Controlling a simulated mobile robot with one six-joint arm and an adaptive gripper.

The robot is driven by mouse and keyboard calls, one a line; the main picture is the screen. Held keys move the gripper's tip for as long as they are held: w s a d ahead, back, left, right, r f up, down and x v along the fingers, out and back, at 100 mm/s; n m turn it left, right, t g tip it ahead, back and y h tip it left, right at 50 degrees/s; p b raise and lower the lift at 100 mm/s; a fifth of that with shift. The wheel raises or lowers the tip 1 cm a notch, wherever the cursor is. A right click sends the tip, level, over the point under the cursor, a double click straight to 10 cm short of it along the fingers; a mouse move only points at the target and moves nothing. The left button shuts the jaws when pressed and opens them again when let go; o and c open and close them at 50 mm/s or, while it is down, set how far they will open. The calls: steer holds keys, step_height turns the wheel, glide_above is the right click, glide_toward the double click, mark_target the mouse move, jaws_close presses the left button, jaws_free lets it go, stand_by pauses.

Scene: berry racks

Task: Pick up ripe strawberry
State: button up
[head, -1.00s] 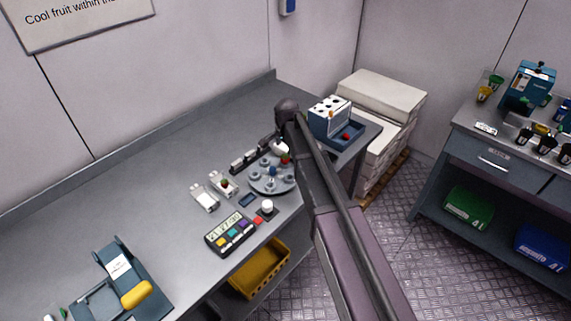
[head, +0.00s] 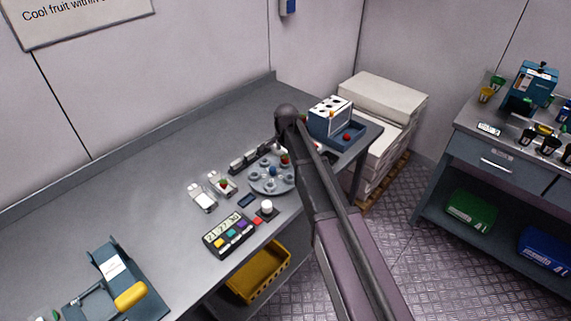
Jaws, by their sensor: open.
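Small red fruits show in three places in the head view. One red fruit (head: 284,158) is at the back edge of the round grey carousel (head: 258,187), close beside my arm. Another red fruit with some green (head: 223,184) sits in a small white holder on the bench. A third red fruit (head: 347,137) lies in the blue tray at the bench's far end. They are too small to tell which is a ripe strawberry. My arm reaches over the bench beside the carousel. My gripper is hidden behind the arm, so its jaws and anything between them do not show.
A blue box with a white holed top (head: 331,110) stands at the bench's far end. A button panel (head: 229,235) and a blue device with a yellow handle (head: 118,285) are nearer. A yellow crate (head: 257,275) is below. The bench's back left is clear.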

steer(key=shift+w+f+b, duration=0.25)
steer(key=shift+f+b, duration=0.75)
steer(key=shift+f, duration=0.3)
steer(key=c, duration=0.7)
